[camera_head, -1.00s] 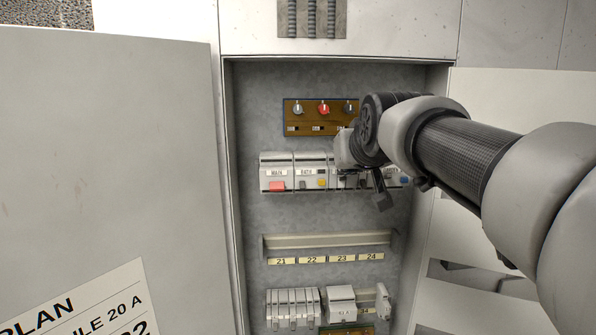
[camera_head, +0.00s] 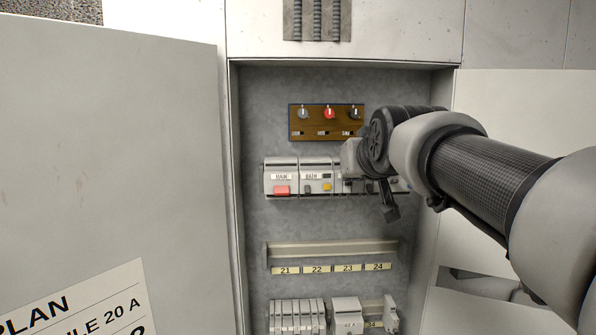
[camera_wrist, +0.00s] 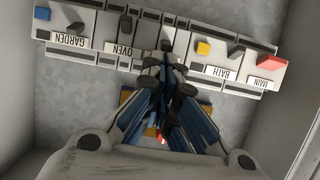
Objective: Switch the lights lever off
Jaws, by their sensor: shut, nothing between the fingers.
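In the wrist view, which is upside down, a row of breakers runs across the top. The lights lever (camera_wrist: 166,46), a small dark lever, appears to be the one between the units labelled BATH (camera_wrist: 219,72) and OVEN (camera_wrist: 118,50); its own label is hidden behind my fingers. My gripper (camera_wrist: 168,84) is shut and empty, with its fingertips right at the lower part of that breaker. I cannot tell whether they touch the lever. In the head view my wrist covers this part of the row.
The MAIN breaker with its red lever (camera_head: 281,190) is at the row's left. Above is a brown panel (camera_head: 318,136) with three knobs. Below are a rail (camera_head: 330,249) and more modules (camera_head: 296,316). An open door (camera_head: 110,150) stands left; cabinet walls flank the row.

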